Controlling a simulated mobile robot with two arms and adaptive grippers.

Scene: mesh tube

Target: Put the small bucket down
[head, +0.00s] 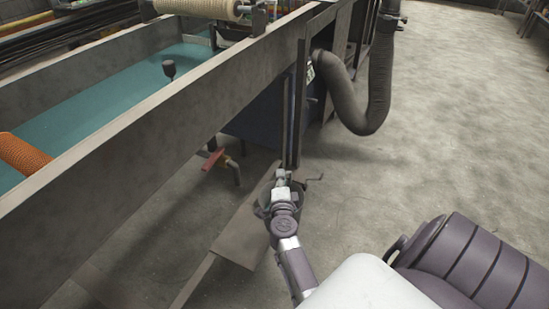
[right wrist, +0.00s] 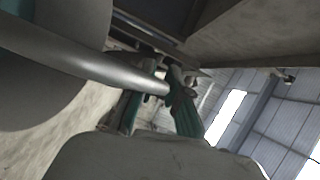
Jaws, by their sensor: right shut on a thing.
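My right gripper (head: 282,176) is at the middle of the head view, beside the trough's lower frame. The small bucket (head: 262,209) is dark grey and mostly hidden behind my gripper and wrist there. In the right wrist view, the bucket (right wrist: 45,85) fills the left side as a large grey shape with a pale bar-like edge. That edge runs to between the fingers of my right gripper (right wrist: 158,105), which are shut on it. Whether the bucket touches anything beneath it is hidden. My left gripper is not in view.
A long grey trough (head: 150,115) with water runs along the left. A red-handled valve (head: 213,159) sticks out below it. A low board (head: 245,235) lies beside the bucket. A ribbed hose (head: 365,105) hangs behind. The concrete floor (head: 430,140) at right is clear.

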